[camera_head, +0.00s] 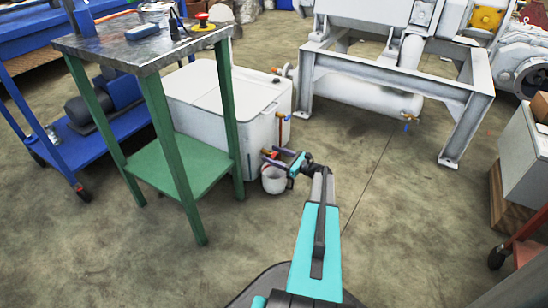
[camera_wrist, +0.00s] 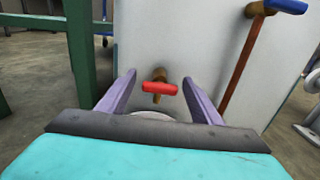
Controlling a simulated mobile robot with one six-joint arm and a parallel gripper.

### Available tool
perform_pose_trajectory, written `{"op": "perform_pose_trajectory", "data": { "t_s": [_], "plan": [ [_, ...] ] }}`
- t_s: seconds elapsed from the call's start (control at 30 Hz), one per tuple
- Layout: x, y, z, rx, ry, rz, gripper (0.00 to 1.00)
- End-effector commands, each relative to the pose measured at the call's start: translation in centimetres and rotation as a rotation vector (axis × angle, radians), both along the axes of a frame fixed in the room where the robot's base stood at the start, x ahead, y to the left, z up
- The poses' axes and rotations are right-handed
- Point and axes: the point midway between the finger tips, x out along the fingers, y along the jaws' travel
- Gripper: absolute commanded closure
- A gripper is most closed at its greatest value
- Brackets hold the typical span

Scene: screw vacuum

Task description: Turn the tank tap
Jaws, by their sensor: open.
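The white tank (camera_head: 225,105) stands on the floor behind the green-legged table. A tap with a red handle (camera_wrist: 160,88) and a brass body sticks out low on the tank's wall, and in the wrist view it sits between my fingertips. In the head view the red handle (camera_head: 270,154) is small and partly hidden by my gripper (camera_head: 285,160). My gripper (camera_wrist: 160,90) is open, its two purple fingers on either side of the tap, with no contact visible. The handle lies crosswise. A white bucket (camera_head: 274,180) stands below the tap, and its rim (camera_wrist: 148,115) is partly hidden by my gripper.
A blue-handled tap (camera_wrist: 284,6) with a brown pipe (camera_wrist: 243,65) is to the right on the tank. The green-legged table (camera_head: 185,165) stands close on the left. A white metal frame (camera_head: 390,85) stands at the back right. The floor (camera_head: 385,215) right of my arm is clear.

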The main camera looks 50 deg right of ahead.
Motion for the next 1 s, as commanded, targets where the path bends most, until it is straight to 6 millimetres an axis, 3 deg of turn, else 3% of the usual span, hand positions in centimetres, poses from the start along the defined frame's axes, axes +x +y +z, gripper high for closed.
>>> {"op": "perform_pose_trajectory", "data": {
  "t_s": [0.27, 0.53, 1.0],
  "plan": [
    [0.10, 0.01, 0.03, 0.000, 0.000, 0.000, 0.41],
    [0.07, 0.02, 0.01, 0.000, 0.000, 0.000, 0.82],
    [0.02, 0.03, 0.08, -0.078, -0.018, 0.000, 0.82]
  ]
}}
